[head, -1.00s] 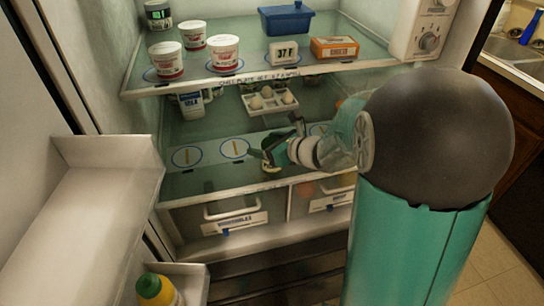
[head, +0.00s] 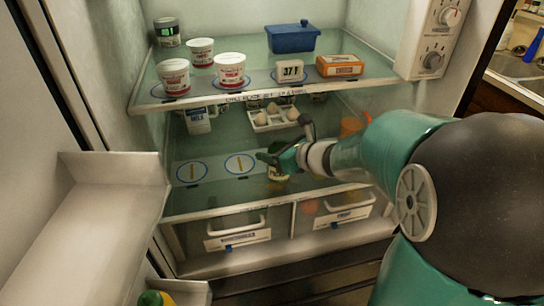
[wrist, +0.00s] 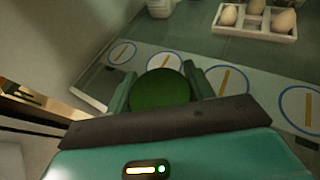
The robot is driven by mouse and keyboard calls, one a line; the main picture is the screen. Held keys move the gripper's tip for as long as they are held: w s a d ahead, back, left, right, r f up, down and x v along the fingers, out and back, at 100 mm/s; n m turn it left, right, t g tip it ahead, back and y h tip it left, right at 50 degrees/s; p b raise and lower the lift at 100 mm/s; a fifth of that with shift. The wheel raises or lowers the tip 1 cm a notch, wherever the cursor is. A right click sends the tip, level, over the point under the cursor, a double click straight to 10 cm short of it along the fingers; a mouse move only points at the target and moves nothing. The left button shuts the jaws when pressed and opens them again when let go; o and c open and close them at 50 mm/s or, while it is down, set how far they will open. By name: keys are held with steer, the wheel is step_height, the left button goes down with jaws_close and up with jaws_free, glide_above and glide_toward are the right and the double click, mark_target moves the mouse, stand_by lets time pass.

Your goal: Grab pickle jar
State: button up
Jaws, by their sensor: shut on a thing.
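In the wrist view the dark green lid of the pickle jar (wrist: 160,90) sits between the two teal fingers of my gripper (wrist: 163,88), which is shut on it. In the head view the jar (head: 277,174) shows as a small pale and yellowish shape under my gripper (head: 270,160), low over the middle fridge shelf. Most of the jar's body is hidden by the gripper and wrist. I cannot tell whether its base touches the shelf.
Blue-ringed spots (head: 192,172) mark the middle shelf. An egg tray (head: 272,122) and a milk carton (head: 198,119) stand behind. The shelf above (head: 215,95) holds tubs and boxes. Two drawers (head: 236,230) lie below, and the open door (head: 105,215) is at left.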

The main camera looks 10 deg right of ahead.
steer(key=s+r, duration=0.2)
steer(key=r, duration=0.1)
steer(key=s+r, duration=0.2)
steer(key=shift+d, duration=0.35)
steer(key=s+d+r, duration=0.1)
steer(key=s+r, duration=0.2)
steer(key=s, duration=0.5)
steer(key=shift+s+r, duration=0.2)
steer(key=shift+s, duration=0.1)
